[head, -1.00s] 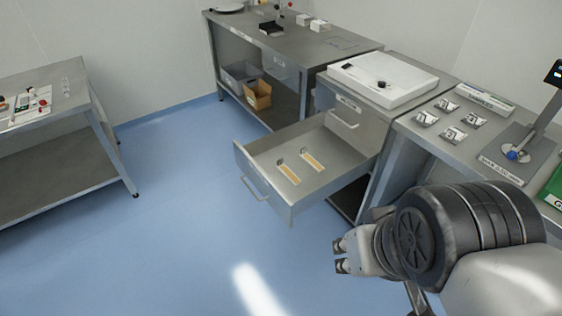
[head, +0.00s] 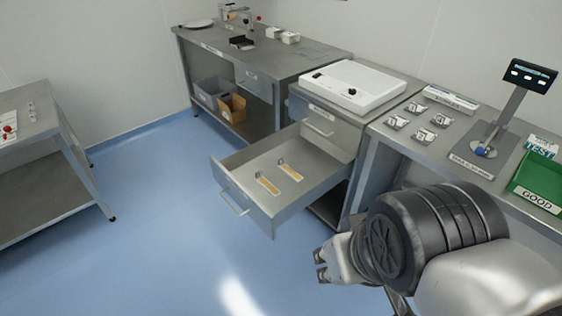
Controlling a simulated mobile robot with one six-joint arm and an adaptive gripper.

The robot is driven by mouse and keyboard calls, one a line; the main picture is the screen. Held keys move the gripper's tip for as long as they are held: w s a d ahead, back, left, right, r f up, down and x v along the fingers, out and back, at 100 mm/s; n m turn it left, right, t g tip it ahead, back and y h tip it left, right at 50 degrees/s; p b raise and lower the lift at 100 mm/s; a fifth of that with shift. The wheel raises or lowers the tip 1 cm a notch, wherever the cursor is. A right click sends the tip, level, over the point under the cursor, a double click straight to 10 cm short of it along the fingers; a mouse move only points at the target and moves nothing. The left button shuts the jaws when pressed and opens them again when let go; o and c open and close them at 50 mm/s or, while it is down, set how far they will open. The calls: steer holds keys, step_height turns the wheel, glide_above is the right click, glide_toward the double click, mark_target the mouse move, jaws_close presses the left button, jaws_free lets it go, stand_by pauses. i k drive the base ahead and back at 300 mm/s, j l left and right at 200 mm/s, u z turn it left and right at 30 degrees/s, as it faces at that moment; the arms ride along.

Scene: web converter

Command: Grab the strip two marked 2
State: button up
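Two tan strips lie flat inside the open drawer, a left strip (head: 268,184) and a right strip (head: 290,172). Each has a small grey tag or clip at its far end. Any number on them is too small to read, so I cannot tell which is marked 2. The metal drawer (head: 312,184) is pulled out from the cabinet. My gripper (head: 319,267) is in front of the drawer, to its lower right in the picture, apart from the strips. Its two fingertips show a gap with nothing between them.
A white device (head: 345,85) sits on the cabinet above the drawer. The right bench holds several small packets (head: 420,135), a stand with a display (head: 530,75) and a green GOOD bin (head: 540,180). Another table (head: 40,135) stands at left. The blue floor (head: 150,240) is clear.

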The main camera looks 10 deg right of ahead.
mark_target(262, 180)
steer(key=i+l+u, duration=0.1)
steer(key=i, duration=0.7)
steer(key=i+l+u, duration=0.15)
steer(key=i, duration=0.65)
